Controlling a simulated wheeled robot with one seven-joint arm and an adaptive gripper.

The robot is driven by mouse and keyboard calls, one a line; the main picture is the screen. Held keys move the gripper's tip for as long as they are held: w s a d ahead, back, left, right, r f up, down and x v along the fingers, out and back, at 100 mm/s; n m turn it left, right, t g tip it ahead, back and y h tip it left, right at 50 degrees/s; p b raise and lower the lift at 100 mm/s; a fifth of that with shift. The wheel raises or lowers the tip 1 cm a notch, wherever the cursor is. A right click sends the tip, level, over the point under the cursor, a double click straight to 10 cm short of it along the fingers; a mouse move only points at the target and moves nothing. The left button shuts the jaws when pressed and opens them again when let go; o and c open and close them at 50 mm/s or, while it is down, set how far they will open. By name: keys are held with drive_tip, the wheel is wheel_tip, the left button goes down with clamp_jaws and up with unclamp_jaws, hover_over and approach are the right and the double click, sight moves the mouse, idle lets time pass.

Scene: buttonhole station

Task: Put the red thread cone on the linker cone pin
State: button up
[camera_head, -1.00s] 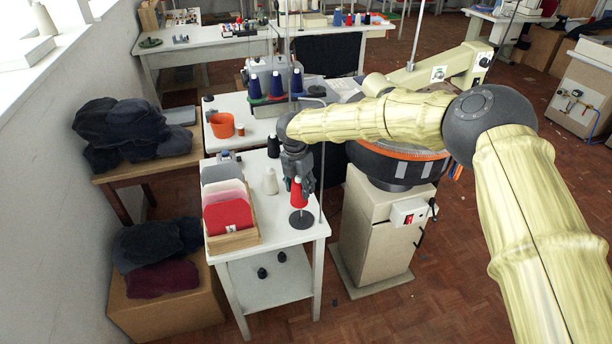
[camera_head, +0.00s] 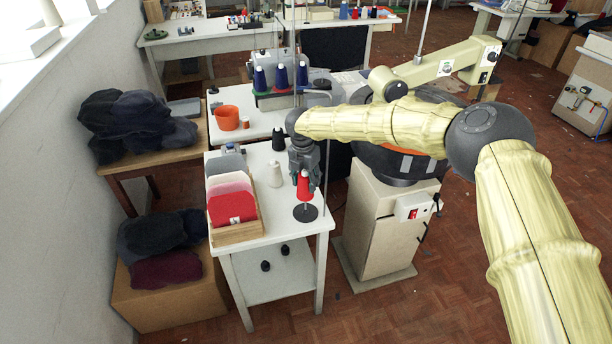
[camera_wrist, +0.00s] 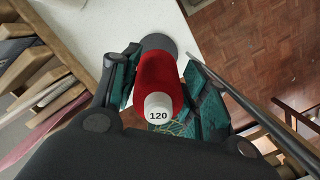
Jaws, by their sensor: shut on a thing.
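The red thread cone (camera_head: 304,184) is between the fingers of my gripper (camera_head: 305,176) at the right side of the small white table. In the wrist view the red cone (camera_wrist: 160,78) shows its white top marked 120, with my gripper's teal-lined fingers (camera_wrist: 163,95) shut on both its sides. A dark round base (camera_head: 305,212) with a thin pin stands on the table directly below the cone. Part of the dark base also shows past the cone in the wrist view (camera_wrist: 158,42). The cone looks upright and above the base; how far the pin enters it is hidden.
A wooden rack of coloured panels (camera_head: 237,234) stands at the table's left. A cream cone (camera_head: 275,174) and a black cone (camera_head: 278,139) stand behind. A thin upright rod rises close to the right of my gripper. The round linker machine (camera_head: 400,165) is further right.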

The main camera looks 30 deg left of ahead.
sight(304, 172)
drive_tip(key=shift+f, duration=2.05)
drive_tip(key=shift+f+b, duration=1.35)
drive_tip(key=shift+b, duration=0.4)
drive_tip(key=shift+f+b, duration=0.55)
drive_tip(key=shift+b, duration=0.2)
drive_tip(key=o, duration=1.1)
drive_tip(key=shift+o, duration=0.2)
drive_tip(key=shift+r, duration=0.15)
drive_tip(key=r, duration=0.4)
drive_tip(key=s+r, duration=0.1)
drive_tip(key=r, duration=0.6)
drive_tip(key=shift+s+r, duration=0.15)
drive_tip(key=shift+r, duration=0.2)
